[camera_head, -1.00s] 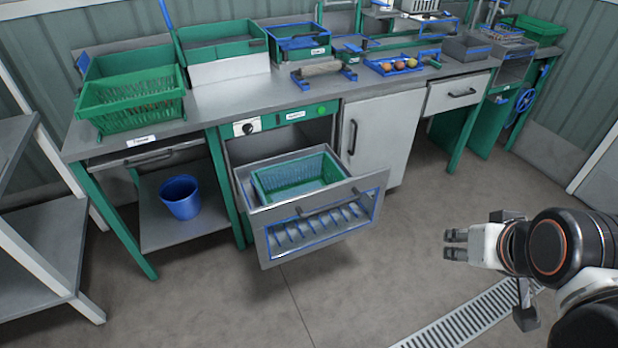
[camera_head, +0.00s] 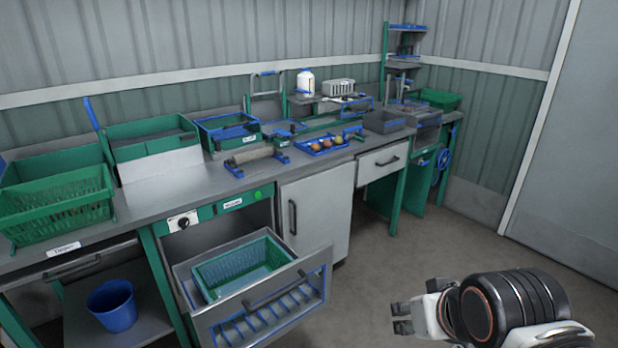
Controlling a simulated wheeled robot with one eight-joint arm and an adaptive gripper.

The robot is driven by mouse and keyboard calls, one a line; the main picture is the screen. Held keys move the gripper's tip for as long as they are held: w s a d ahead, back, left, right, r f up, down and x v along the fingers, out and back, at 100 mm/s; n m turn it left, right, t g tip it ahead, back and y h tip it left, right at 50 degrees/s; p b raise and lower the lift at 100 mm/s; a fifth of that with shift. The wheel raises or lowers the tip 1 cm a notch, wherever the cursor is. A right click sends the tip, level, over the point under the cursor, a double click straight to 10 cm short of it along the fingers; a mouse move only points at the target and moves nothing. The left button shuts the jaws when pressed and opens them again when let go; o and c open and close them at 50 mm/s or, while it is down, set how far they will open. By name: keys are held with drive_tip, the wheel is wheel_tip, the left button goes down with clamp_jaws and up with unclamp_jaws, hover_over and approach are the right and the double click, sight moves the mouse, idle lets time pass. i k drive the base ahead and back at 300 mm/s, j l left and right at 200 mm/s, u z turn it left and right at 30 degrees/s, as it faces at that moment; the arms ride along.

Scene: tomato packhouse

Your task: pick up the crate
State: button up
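A green slatted crate (camera_head: 237,263) sits inside a pulled-out drawer (camera_head: 268,305) under the counter, and it looks empty. A second green slatted crate (camera_head: 62,208) stands on the left end of the counter. My gripper (camera_head: 402,318) is at the lower right of the view, pointing left, well apart from both crates. Nothing shows between its fingers. Whether the fingers are open or shut is too small to tell.
The counter (camera_head: 185,190) carries a roller (camera_head: 250,154), a blue tray of round fruit (camera_head: 325,146) and several bins. A blue bucket (camera_head: 112,305) stands on the lower shelf. A white cabinet door (camera_head: 315,212) is right of the drawer. Open floor (camera_head: 400,268) lies before the counter.

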sight(222, 274)
drive_tip(key=i+j, duration=0.1)
drive_tip(key=j, duration=0.45)
drive_tip(key=i+j, duration=0.1)
drive_tip(key=j, duration=0.5)
drive_tip(key=i+j+z, duration=0.1)
drive_tip(key=j, duration=0.45)
drive_tip(key=i+j, duration=0.1)
drive_tip(key=j, duration=1.05)
drive_tip(key=i+z, duration=0.05)
